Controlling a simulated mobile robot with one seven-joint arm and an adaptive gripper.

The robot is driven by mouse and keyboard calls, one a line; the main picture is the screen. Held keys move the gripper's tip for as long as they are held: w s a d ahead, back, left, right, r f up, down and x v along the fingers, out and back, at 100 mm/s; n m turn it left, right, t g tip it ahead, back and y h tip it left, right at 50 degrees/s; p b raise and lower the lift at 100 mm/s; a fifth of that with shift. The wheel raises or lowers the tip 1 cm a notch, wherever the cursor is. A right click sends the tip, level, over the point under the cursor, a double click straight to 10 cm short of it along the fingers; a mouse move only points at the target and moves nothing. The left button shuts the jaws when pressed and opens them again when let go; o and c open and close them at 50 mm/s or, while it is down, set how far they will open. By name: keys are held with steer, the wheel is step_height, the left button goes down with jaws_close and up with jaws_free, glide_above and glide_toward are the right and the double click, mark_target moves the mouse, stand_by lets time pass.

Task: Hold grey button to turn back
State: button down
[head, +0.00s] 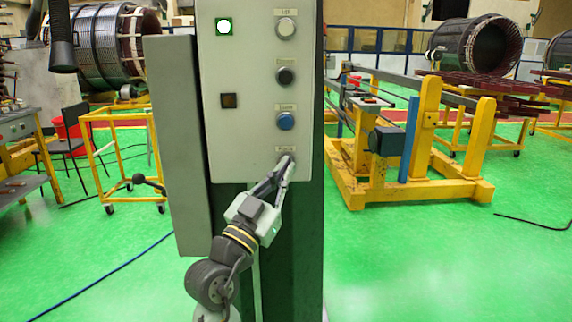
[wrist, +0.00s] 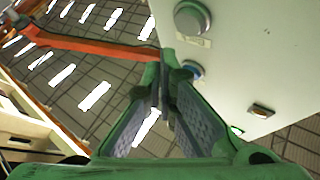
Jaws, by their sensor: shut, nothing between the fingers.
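A pale panel (head: 247,90) carries a column of round buttons. The top one (head: 286,27) is light grey, below it a black one (head: 286,76), then a blue one (head: 286,121). The lowest spot is mostly covered by my fingertips in the head view. In the wrist view a grey button (wrist: 192,17) sits nearest, with the blue one (wrist: 192,70) beyond it, partly behind a finger. My gripper (head: 288,160) is shut and empty, its tips near the lowest button. It also shows in the wrist view (wrist: 165,85), with the grey button above right. I cannot tell contact.
The panel also has a lit green-framed indicator (head: 224,26) and a square brown switch (head: 229,101). A grey side box (head: 180,145) stands along its left edge. Yellow frames (head: 425,140) stand behind right, and a yellow cart (head: 125,150) behind left.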

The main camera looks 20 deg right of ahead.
steer(key=shift+w+d, duration=0.25)
steer(key=shift+w, duration=0.65)
steer(key=shift+w+f+b, duration=0.1)
steer(key=shift+b, duration=0.3)
stand_by(0.4)
steer(key=shift+w+d, duration=0.1)
steer(key=shift+w, duration=0.2)
steer(key=shift+w+d+b, duration=0.1)
steer(key=shift+w+b, duration=0.25)
steer(key=shift+b, duration=0.15)
stand_by(5.5)
